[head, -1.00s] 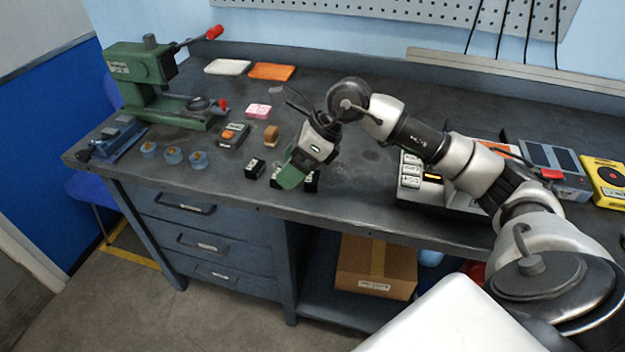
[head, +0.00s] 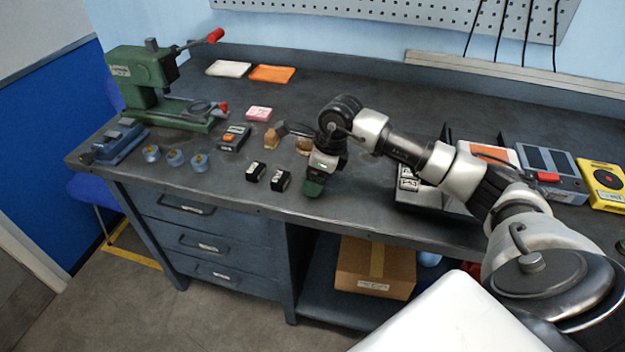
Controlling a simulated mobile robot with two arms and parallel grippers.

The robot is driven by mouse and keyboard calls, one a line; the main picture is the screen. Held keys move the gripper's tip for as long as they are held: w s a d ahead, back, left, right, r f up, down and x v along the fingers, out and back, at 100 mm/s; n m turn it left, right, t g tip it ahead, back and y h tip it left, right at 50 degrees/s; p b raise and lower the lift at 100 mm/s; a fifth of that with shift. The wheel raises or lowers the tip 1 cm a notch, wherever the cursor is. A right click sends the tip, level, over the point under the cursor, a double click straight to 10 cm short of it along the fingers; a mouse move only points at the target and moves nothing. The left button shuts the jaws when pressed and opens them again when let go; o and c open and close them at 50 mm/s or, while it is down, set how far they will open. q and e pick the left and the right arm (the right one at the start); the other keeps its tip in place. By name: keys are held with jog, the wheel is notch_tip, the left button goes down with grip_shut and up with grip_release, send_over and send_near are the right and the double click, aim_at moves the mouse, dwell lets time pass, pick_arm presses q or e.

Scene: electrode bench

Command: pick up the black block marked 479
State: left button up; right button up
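Two small black blocks with pale markings stand near the front edge of the bench, a left one (head: 255,171) and a right one (head: 280,181). The markings are too small to read, so I cannot tell which is 479. My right gripper (head: 314,188) points down with its green end low over the bench, just right of the right block and apart from it. Its fingers are seen end-on, so I cannot tell whether they are open or hold anything. Whatever lies under or behind it is hidden. My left gripper is not in view.
Brown blocks (head: 271,139) stand behind the black ones. A green press (head: 150,85) stands far left. Black-framed trays and instruments (head: 553,172) fill the right.

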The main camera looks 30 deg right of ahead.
jog(key=shift+x, duration=0.8)
jog(key=c, duration=1.2)
jog(key=shift+o, duration=0.2)
jog(key=shift+r, duration=0.15)
